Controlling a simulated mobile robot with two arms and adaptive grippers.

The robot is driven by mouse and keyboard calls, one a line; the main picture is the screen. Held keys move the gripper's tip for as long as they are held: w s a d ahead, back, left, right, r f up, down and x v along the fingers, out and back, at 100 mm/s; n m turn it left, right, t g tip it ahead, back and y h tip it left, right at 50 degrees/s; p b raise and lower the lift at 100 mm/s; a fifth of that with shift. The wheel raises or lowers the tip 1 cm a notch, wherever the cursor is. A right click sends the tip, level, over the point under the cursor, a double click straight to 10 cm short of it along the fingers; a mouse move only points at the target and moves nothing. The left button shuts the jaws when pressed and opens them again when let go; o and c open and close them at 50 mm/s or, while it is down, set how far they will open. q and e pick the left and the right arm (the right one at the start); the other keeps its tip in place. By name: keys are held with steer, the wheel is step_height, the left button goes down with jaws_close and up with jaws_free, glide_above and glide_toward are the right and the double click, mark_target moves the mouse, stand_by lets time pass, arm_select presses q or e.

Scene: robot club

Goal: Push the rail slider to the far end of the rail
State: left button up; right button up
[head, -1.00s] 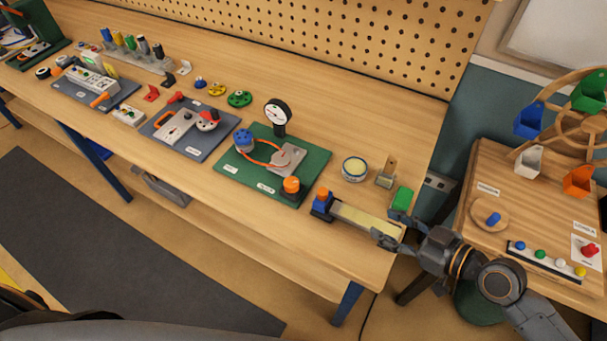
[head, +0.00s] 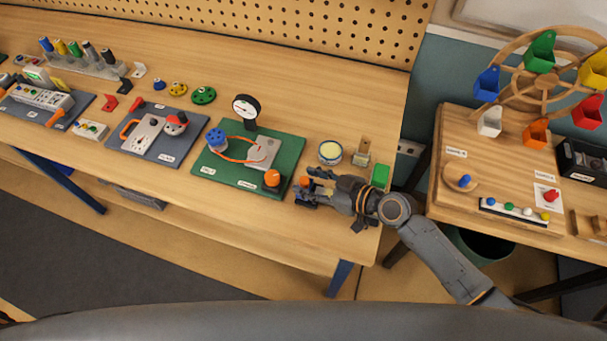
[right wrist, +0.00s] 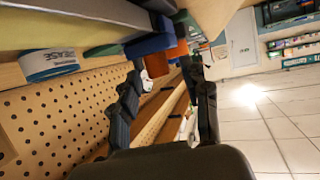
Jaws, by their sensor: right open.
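The rail slider is a blue block with an orange top (head: 304,182), at the left end of the rail on the workbench. My right gripper (head: 311,184) reaches in from the right, low along the rail, its fingertips at the slider; my arm hides most of the rail. In the right wrist view the fingers are open (right wrist: 163,72), and the blue block (right wrist: 150,43) and orange top (right wrist: 176,50) show around the fingertips. I cannot tell whether a finger touches the slider. The pale rail (right wrist: 70,24) runs across the top left of that view. My left gripper is not in view.
A green board (head: 213,172) with a gauge stands just left of the slider. A round tin (head: 330,152), a small upright wooden piece (head: 362,150) and a green block (head: 380,175) stand behind my right arm. A side table (head: 450,205) with a wheel stands right.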

steer(key=shift+x, duration=1.05)
jaws_close()
